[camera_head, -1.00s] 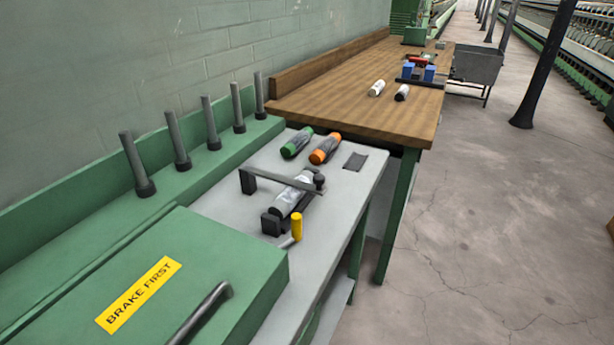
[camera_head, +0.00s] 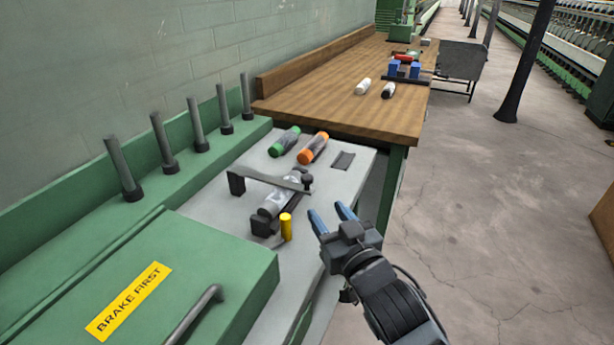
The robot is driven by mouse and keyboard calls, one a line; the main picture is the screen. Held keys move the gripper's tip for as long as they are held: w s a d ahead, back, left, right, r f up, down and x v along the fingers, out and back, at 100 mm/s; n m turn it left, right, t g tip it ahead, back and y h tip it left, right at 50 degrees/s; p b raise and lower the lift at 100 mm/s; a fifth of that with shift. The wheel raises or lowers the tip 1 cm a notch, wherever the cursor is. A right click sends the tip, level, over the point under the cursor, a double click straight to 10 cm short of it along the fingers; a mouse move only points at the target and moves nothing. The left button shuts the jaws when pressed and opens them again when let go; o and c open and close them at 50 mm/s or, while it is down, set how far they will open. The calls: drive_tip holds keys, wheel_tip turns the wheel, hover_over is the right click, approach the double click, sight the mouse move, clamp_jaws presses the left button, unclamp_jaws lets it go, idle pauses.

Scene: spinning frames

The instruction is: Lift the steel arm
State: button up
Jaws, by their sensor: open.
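The steel arm (camera_head: 268,178) is a dark grey bar on the grey shelf. It runs from a dark block at its left end to a round knob (camera_head: 305,180) at its right end, and it crosses over a grey-white bobbin (camera_head: 277,196). The bobbin lies in a dark holder, with a yellow upright peg (camera_head: 286,227) in front. My gripper (camera_head: 331,217) has blue fingertips spread apart and is empty. It appears to the right of the yellow peg, near the shelf's right edge, below and right of the steel arm, and does not touch it.
Green (camera_head: 284,141) and orange (camera_head: 313,148) bobbins lie behind the arm, beside a dark pad (camera_head: 343,161). A green cover (camera_head: 170,290) with a bar handle is at front left. A wooden bench (camera_head: 340,95) stands behind. Open floor lies right.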

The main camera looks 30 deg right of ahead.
sight(309, 179)
drive_tip(key=shift+m, duration=0.3)
drive_tip(key=w, duration=0.3)
drive_tip(key=w+r+p, duration=0.1)
drive_tip(key=w, duration=0.2)
drive_tip(key=w+d+r+p, duration=0.1)
drive_tip(key=w, duration=0.3)
drive_tip(key=shift+r, duration=0.1)
drive_tip(key=shift+w, duration=0.55)
drive_tip(key=shift+c, duration=0.5)
clamp_jaws()
